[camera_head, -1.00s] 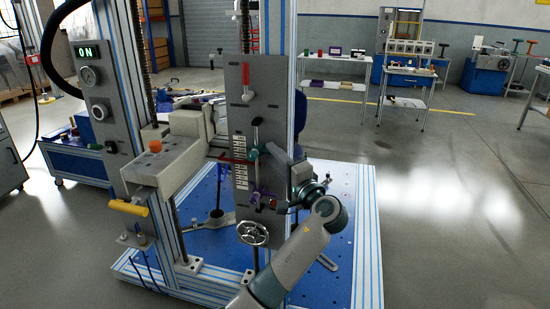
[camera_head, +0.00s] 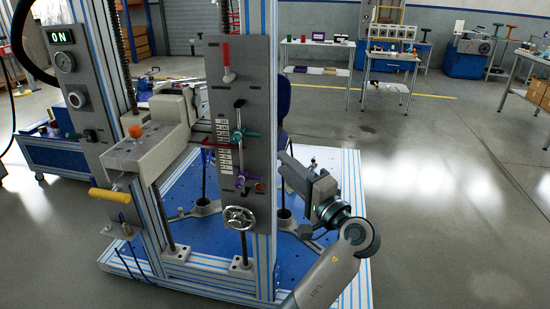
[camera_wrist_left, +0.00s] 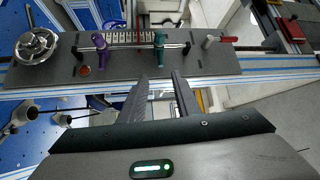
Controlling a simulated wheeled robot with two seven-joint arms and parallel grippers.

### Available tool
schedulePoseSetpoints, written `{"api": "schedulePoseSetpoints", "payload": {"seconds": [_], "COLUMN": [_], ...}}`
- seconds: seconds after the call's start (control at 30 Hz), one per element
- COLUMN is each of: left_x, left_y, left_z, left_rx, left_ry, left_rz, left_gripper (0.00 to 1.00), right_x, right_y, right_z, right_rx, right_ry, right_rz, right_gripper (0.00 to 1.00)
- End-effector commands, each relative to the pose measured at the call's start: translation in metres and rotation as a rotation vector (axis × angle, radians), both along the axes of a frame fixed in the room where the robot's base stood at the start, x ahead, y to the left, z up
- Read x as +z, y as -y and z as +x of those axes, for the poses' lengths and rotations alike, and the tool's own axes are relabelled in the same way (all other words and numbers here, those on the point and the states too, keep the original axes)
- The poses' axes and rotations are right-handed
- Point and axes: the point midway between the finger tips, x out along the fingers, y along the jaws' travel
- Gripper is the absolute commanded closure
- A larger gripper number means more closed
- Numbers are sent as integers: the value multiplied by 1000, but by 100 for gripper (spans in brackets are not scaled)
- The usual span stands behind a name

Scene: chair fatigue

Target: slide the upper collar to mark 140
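The upper collar, teal with a side handle (camera_head: 243,135), sits on a vertical rod on the dark panel (camera_head: 228,80), beside a white number scale (camera_head: 223,160) whose figures are too small to read. The lower collar, purple (camera_head: 241,180), sits below it on the same rod. My left gripper (camera_head: 283,160) is right of the panel, apart from both collars. In the left wrist view its two fingers (camera_wrist_left: 161,77) are spread with nothing between them, pointing towards the teal collar (camera_wrist_left: 160,45); the purple collar (camera_wrist_left: 98,43) is left of it. My right gripper is not in view.
A red lever (camera_head: 227,65) is above the rod and a handwheel (camera_head: 238,217) below it. A red pointer (camera_head: 212,142) crosses the scale. A frame upright (camera_head: 263,110) stands along the panel's right edge. Free space lies right of the blue base plate (camera_head: 325,165).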

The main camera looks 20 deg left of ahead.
Motion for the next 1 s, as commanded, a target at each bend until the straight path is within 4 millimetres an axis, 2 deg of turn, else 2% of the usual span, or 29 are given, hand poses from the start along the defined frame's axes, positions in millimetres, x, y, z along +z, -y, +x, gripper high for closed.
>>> {"api": "schedulePoseSetpoints", "payload": {"seconds": [0.1, 0.3, 0.87, 1.0], "left_x": [-4, -6, -6, -15], "left_y": [16, 31, 33, 34], "left_z": [-10, -18, -20, -15], "left_rx": [0, 0, 0, -20], "left_ry": [-2, -1, -1, -19], "left_rz": [-3, -2, -1, -3], "left_gripper": [70, 70, 70, 70], "right_x": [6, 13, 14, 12], "right_y": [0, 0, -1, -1], "right_z": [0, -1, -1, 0], "right_rx": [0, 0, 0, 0], "right_ry": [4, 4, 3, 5], "right_rz": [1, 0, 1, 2], "right_gripper": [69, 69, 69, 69]}}
